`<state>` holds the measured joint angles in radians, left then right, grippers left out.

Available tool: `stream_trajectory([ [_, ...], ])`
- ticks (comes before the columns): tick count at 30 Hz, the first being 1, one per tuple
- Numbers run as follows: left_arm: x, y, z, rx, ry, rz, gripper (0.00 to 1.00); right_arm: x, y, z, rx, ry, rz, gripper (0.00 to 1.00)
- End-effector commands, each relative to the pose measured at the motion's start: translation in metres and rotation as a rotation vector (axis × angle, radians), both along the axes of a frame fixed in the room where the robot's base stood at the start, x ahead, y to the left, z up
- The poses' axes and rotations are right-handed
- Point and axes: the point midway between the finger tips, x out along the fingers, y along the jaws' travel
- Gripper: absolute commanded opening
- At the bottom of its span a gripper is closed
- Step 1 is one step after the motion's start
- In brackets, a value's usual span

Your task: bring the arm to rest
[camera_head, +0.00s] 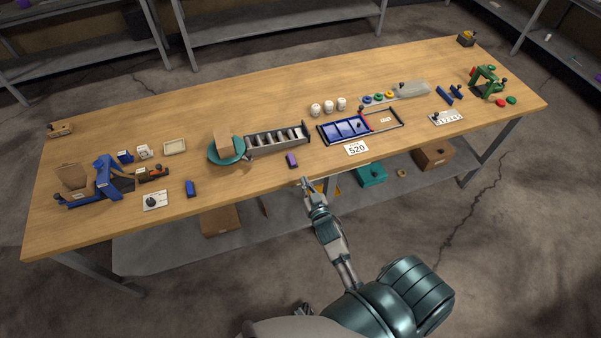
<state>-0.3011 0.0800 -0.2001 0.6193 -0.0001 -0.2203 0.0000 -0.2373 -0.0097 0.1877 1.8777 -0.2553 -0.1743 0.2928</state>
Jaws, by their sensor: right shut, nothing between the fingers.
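My right arm reaches up from the bottom of the head view, and its gripper (306,184) is at the front edge of the wooden table (270,95). The gripper is shut and holds nothing. A small purple block (292,160) lies on the table just beyond the fingertips, apart from them. A white card marked 520 (356,148) lies to the right of the gripper. My left gripper does not show in this view.
A blue device (108,177) is at left, a green one (487,81) at right. A lower shelf holds boxes (433,155). The table's back strip is mostly clear.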

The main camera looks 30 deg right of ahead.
Motion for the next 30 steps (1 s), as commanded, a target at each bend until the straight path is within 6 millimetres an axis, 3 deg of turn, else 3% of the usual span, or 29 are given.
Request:
stream_trajectory([
  [4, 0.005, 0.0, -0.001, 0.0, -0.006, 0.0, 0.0, -0.012, 0.002, 0.0, 0.0, 0.0, -0.001, 0.0],
  [12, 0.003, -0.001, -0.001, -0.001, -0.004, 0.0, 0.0, -0.013, 0.004, 0.0, -0.001, 0.002, 0.0, 0.0],
  [14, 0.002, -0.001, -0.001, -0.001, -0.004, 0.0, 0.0, -0.014, 0.006, -0.008, 0.001, 0.016, 0.004, 0.0],
  [16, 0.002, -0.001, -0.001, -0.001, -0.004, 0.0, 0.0, -0.015, 0.011, -0.029, 0.008, 0.058, 0.015, 0.0],
  [20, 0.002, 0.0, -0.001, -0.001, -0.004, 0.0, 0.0, -0.027, 0.031, -0.106, 0.029, 0.211, 0.06, 0.0],
  [23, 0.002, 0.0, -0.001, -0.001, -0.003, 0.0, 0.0, -0.053, 0.052, -0.184, 0.044, 0.373, 0.105, 0.0],
  [26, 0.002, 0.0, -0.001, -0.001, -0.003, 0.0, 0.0, -0.093, 0.073, -0.257, 0.054, 0.538, 0.151, 0.0],
  [30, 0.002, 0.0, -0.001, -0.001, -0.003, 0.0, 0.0, -0.169, 0.094, -0.346, 0.055, 0.769, 0.214, 0.0],
])
